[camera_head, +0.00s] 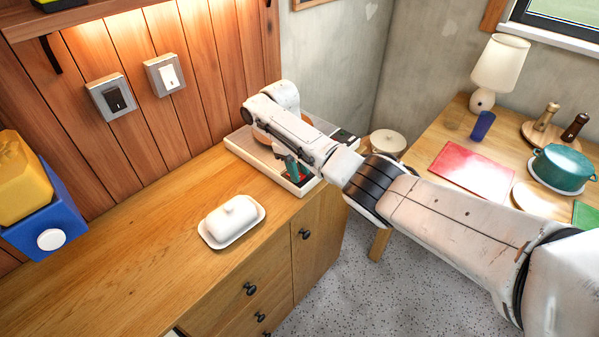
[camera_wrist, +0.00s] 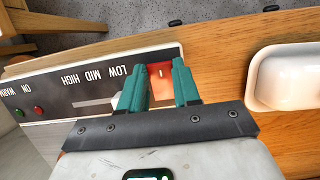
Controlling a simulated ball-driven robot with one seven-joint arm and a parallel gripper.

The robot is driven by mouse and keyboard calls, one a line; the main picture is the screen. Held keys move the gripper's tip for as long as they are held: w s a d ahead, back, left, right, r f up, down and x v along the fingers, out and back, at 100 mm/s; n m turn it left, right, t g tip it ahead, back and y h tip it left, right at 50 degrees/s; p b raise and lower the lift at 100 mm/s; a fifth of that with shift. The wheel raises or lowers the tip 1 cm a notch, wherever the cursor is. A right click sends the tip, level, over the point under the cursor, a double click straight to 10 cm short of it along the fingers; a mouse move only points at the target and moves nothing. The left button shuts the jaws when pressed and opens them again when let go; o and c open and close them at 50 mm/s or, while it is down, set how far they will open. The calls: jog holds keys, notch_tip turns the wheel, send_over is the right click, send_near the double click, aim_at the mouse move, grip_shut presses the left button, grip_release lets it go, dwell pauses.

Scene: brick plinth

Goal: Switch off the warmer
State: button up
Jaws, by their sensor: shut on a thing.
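The warmer (camera_head: 237,143) is a pale, flat unit on the wooden counter, partly hidden by my arm in the head view. In the wrist view its dark control panel (camera_wrist: 85,85) shows LOW, MID and HIGH lettering, and a small green light and a red light near ON and WARM. A red switch (camera_wrist: 160,70) with a pale mark sits at the panel's end. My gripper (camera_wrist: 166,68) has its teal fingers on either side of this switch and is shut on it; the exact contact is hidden. A pale lever (camera_wrist: 118,100) shows beside the left finger.
A white butter dish (camera_head: 232,220) stands on the counter, near the warmer; its edge shows in the wrist view (camera_wrist: 285,78). Two wall switches (camera_head: 112,97) are above. A blue box (camera_head: 45,220) hangs at left. A side table (camera_head: 425,150) with a lamp and pot stands right.

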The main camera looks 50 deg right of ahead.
jog(key=o, duration=1.1)
jog(key=shift+c, duration=0.2)
jog(key=shift+r, duration=0.1)
jog(key=p+v, duration=0.2)
jog(key=v, duration=0.8)
jog(key=shift+w+r+p, duration=0.2)
jog(key=shift+r+p, duration=0.1)
jog(key=shift+p, duration=0.1)
jog(key=shift+s+f, duration=0.1)
jog(key=shift+s, duration=0.05)
